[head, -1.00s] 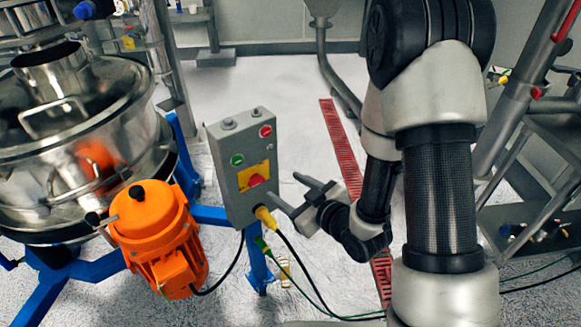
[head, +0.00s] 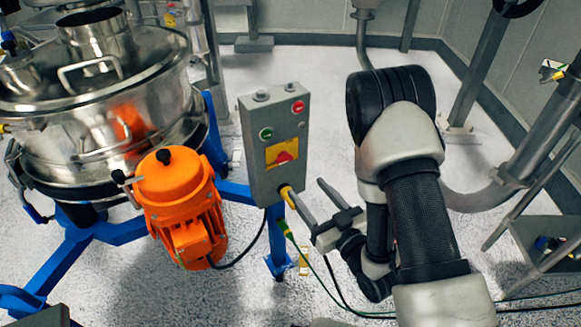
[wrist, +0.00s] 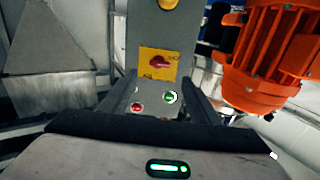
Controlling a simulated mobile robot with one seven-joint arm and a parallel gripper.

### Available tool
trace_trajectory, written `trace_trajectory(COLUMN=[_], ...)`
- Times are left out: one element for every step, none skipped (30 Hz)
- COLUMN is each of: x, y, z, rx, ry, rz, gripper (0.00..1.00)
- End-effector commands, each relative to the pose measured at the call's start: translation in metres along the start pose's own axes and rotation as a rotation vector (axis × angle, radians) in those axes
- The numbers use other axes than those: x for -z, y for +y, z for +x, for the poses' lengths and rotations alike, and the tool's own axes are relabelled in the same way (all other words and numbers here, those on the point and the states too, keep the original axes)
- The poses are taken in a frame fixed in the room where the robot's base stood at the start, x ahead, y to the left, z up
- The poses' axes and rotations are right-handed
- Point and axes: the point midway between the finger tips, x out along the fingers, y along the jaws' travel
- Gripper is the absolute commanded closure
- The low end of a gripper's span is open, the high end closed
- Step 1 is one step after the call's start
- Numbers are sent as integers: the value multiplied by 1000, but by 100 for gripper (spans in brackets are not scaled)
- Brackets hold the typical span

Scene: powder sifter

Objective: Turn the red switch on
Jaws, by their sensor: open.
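The red switch (head: 284,157) is a rotary knob on a yellow plate, low on the front of a grey control box (head: 270,190). A green button and a red button sit above it on the box. In the wrist view the red switch (wrist: 159,62) shows ahead, between and beyond the fingers, with the box appearing upside down. My gripper (head: 308,205) is open and empty. In the head view it is just right of and below the switch, near the box's lower right edge. I cannot tell whether a finger touches the box.
An orange motor (head: 180,205) stands left of the box, beside a steel sifter vessel (head: 95,130) on a blue frame (head: 110,232). Cables hang from a yellow connector (head: 287,194) under the box. Open floor lies behind the box; steel pipes (head: 540,130) stand at right.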

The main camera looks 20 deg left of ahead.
Motion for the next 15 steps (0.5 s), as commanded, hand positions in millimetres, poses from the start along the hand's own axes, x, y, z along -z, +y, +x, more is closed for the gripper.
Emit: trace_trajectory(x=[1,1,1,1,1,1,0,0,0,0,0,0,0,0,0], y=[-1,0,-1,0,0,-1,-1,0,0,0,0,0,0,0,0], z=[12,19,28,34,41,49,56,62,69,74,79,85,89,92,96], rx=[3,2,3,2,2,2,1,2,2,1,1,1,1,1,0], ry=[5,5,5,4,4,5,3,4,2,3,2,3,2,1,2], rz=[-3,-2,-2,-3,-3,-1,-2,-2,-2,-1,-1,-1,-2,-1,-1], gripper=[43,43,43,43,43,43,43,43,43,43,43,43,43,43,43])
